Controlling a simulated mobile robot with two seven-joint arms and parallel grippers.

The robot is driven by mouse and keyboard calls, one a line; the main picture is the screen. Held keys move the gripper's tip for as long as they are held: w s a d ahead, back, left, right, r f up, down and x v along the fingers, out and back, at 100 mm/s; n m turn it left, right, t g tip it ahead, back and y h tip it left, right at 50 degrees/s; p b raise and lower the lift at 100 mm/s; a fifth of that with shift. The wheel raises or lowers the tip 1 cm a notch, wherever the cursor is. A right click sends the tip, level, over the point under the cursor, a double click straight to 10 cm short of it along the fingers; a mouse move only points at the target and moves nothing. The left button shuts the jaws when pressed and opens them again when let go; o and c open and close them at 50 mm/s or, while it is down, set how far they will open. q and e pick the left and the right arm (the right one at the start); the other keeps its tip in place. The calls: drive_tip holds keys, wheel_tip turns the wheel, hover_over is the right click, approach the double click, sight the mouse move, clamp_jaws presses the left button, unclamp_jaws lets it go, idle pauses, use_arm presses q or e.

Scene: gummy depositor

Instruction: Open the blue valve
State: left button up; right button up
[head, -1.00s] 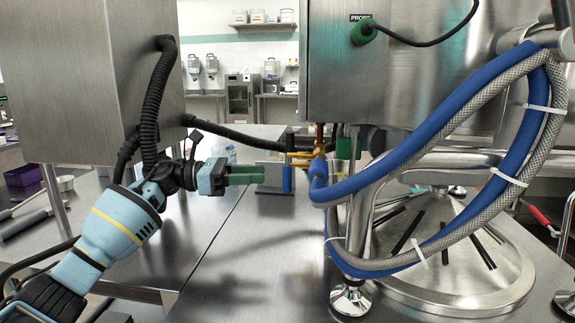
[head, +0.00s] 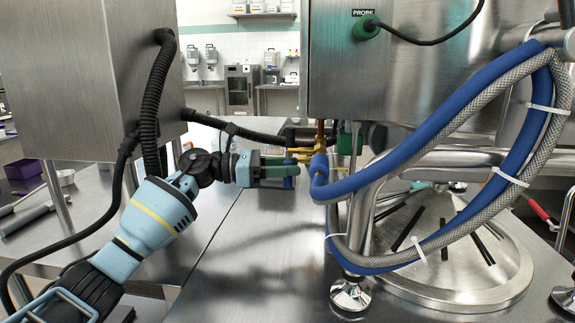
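The blue valve handle (head: 289,183) hangs at the left end of the brass valve fitting (head: 305,155) below the steel tank. Only a small blue part of it shows, the rest hidden by my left gripper's green fingers. My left gripper (head: 280,170) reaches in from the left, its fingers level and pointing right, overlapping the handle in the head view. I cannot tell whether the fingers touch the handle or how far apart they are. My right gripper is out of view.
A blue hose (head: 375,180) and a grey braided hose (head: 465,212) loop just right of the valve. A green block (head: 345,145) sits behind the fitting. A steel tank (head: 400,75) hangs above. The steel table (head: 255,255) in front is clear.

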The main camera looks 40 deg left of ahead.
use_arm(q)
drive_tip(key=shift+w+d, duration=0.2)
clamp_jaws()
idle(0.4)
